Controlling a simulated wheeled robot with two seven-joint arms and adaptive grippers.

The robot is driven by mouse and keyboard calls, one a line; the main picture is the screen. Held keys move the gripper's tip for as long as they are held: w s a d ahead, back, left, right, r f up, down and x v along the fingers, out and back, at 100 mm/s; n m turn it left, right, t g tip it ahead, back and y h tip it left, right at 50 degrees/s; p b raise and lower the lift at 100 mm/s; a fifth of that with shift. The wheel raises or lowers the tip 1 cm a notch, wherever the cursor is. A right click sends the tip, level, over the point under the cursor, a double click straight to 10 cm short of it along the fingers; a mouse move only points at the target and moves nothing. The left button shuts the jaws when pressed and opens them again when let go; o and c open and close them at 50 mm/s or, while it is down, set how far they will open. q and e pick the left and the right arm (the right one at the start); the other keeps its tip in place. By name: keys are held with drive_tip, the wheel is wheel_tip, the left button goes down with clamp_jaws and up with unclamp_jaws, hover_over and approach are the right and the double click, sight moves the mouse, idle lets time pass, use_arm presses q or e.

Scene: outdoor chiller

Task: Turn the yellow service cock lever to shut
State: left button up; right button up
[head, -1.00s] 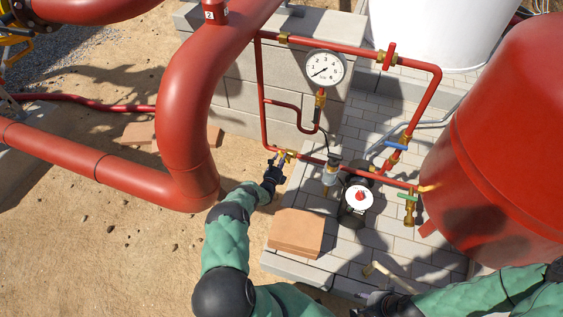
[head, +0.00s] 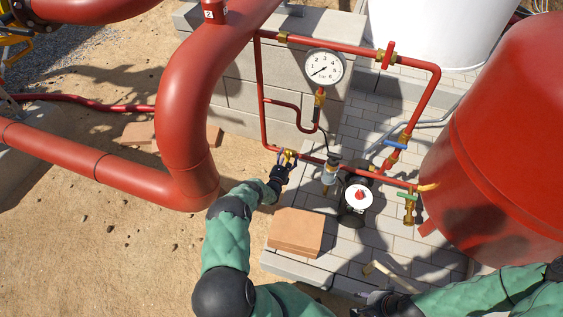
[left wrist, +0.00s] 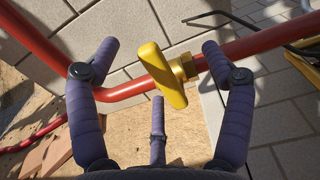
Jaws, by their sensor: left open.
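The yellow service cock lever (left wrist: 160,75) sits on a brass fitting (left wrist: 182,69) in a thin red pipe. In the left wrist view the lever slants from upper left to lower right, across the line of the pipe. My left gripper (left wrist: 160,58) is open, with one finger on each side of the lever and a third finger below. The side fingers appear apart from the lever. In the head view the left gripper (head: 283,169) is just below the small yellow lever (head: 289,153). My right gripper (head: 384,305) is a dark shape at the bottom edge, its fingers unclear.
A pressure gauge (head: 324,67) stands above the pipe. Right of the lever are a pump (head: 357,199), a blue lever (head: 395,144) and a green lever (head: 407,196). A large red tank (head: 505,150) fills the right. A terracotta slab (head: 296,231) lies below.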

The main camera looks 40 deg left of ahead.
use_arm(q)
drive_tip(key=shift+s, duration=0.2)
drive_tip(key=p+v, duration=0.3)
drive_tip(key=v, duration=0.3)
drive_tip(key=shift+s+p, duration=0.3)
drive_tip(key=shift+s, duration=0.1)
drive_tip(key=shift+d+f, duration=0.1)
drive_tip(key=v, duration=1.2)
drive_tip(key=shift+d, duration=0.15)
